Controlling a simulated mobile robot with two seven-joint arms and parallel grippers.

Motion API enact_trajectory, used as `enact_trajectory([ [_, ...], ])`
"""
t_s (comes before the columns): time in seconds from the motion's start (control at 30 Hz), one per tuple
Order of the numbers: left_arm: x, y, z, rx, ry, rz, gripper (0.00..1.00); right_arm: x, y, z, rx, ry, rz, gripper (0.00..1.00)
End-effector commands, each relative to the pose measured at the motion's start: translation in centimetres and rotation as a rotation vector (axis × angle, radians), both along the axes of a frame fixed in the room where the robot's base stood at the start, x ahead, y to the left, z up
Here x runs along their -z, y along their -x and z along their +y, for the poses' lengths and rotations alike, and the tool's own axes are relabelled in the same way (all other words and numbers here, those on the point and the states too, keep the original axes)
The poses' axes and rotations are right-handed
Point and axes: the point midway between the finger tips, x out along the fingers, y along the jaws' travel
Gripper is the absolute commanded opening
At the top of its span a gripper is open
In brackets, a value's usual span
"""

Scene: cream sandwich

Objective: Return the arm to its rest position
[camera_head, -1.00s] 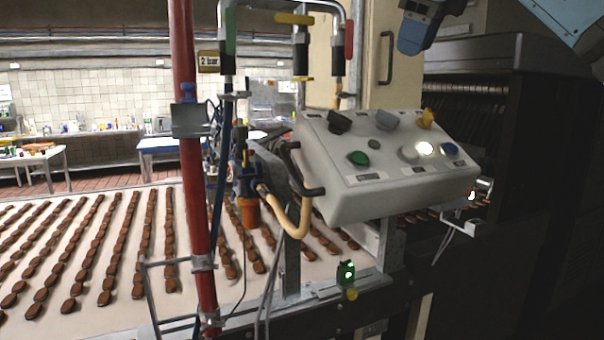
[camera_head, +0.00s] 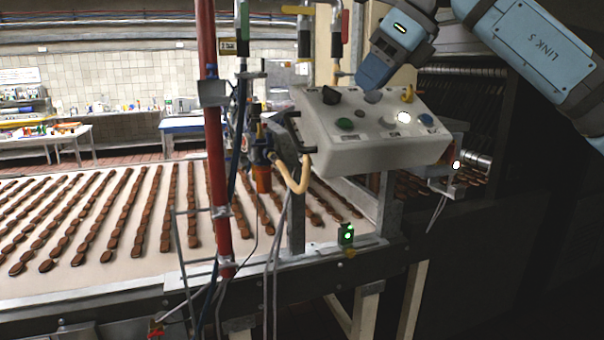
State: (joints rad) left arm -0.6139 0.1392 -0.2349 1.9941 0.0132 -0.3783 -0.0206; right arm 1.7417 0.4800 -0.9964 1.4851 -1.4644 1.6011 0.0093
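My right arm (camera_head: 530,50) comes in from the upper right, blue-grey with dark joints. My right gripper (camera_head: 374,72) is at its end, pointing down and left. In the picture it overlaps the top edge of the pale control panel (camera_head: 370,150), near its knobs. I cannot tell whether it touches the panel. Its fingers are not clear enough to show open or shut, and I see nothing held. My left arm and gripper are out of view.
The panel carries a green button (camera_head: 344,124), a lit white button (camera_head: 403,117) and several knobs. A red pipe (camera_head: 214,150) stands left of it. Rows of brown biscuits lie on the pale conveyor (camera_head: 100,282). A dark machine (camera_head: 490,130) fills the right side.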

Motion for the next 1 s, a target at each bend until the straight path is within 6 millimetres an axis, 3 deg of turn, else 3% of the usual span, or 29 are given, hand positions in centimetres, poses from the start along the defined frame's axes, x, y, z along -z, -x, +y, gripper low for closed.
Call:
enact_trajectory([
  [0.1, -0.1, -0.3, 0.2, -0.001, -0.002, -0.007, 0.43, 4.0, 0.8, 4.2, -0.106, -0.200, 0.068, 0.37],
  [0.3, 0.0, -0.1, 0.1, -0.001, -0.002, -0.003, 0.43, 8.6, 3.8, 10.2, -0.222, -0.678, 0.243, 0.37],
  [0.47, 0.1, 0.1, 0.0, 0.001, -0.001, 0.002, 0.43, 10.3, 5.6, 11.6, -0.196, -1.094, 0.415, 0.37],
  [0.63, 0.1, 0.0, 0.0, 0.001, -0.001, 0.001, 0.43, 12.2, 5.8, 9.9, -0.046, -1.522, 0.610, 0.37],
  [0.77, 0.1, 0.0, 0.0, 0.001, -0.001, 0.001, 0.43, 14.9, 5.0, 6.9, 0.155, -1.822, 0.758, 0.37],
  [0.87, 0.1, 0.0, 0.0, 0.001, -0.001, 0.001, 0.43, 18.2, 4.3, 3.9, 0.365, -2.030, 0.866, 0.37],
  [1.0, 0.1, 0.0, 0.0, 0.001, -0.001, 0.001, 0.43, 24.7, 4.0, -0.7, 0.731, -2.266, 1.003, 0.37],
])
